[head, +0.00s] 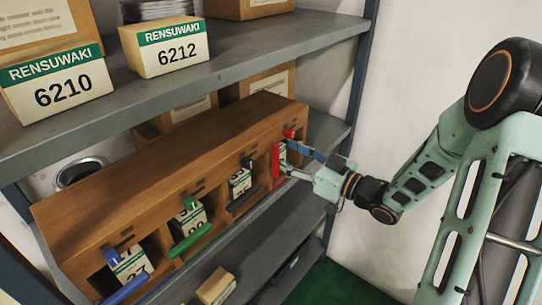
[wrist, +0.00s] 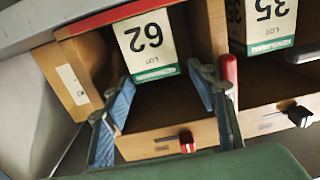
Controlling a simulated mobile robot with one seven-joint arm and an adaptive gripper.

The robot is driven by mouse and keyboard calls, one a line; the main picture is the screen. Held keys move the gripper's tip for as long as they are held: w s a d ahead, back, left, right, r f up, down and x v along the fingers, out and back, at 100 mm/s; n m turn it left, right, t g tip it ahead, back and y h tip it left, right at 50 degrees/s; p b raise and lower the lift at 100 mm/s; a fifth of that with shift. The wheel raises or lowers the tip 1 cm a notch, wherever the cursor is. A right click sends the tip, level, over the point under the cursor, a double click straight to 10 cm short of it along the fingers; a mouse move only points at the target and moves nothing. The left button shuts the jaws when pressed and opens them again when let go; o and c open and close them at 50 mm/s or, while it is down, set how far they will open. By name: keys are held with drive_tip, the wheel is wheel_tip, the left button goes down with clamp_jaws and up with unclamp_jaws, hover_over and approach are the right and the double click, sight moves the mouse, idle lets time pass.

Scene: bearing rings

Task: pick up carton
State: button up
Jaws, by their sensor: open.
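A small white carton (wrist: 148,42) with a green band and a black two-digit number shows upside down in the wrist view. It stands inside a compartment of the wooden rack (head: 110,175). My gripper (head: 287,157) is at the rack's right end in the head view, where it mostly hides that compartment. In the wrist view, my gripper (wrist: 163,85) is open, with its blue-padded fingers on either side of the compartment mouth. The carton lies ahead between them, and the fingers do not appear closed on it. The carton's back is hidden.
A red bar (wrist: 228,82) stands close beside the right finger. A red knob (wrist: 187,141) is on the rack's front. A neighbouring carton (wrist: 270,22) sits in the adjacent compartment. The upper shelf (head: 215,62) overhangs the rack; a loose carton (head: 216,287) lies below.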

drive_tip(key=x, duration=0.5)
drive_tip(key=shift+w+f, duration=0.2)
drive_tip(key=shift+f, duration=0.2)
drive_tip(key=shift+d, duration=0.1)
drive_tip(key=shift+c, duration=0.6)
drive_tip(key=shift+r, duration=0.1)
clamp_jaws()
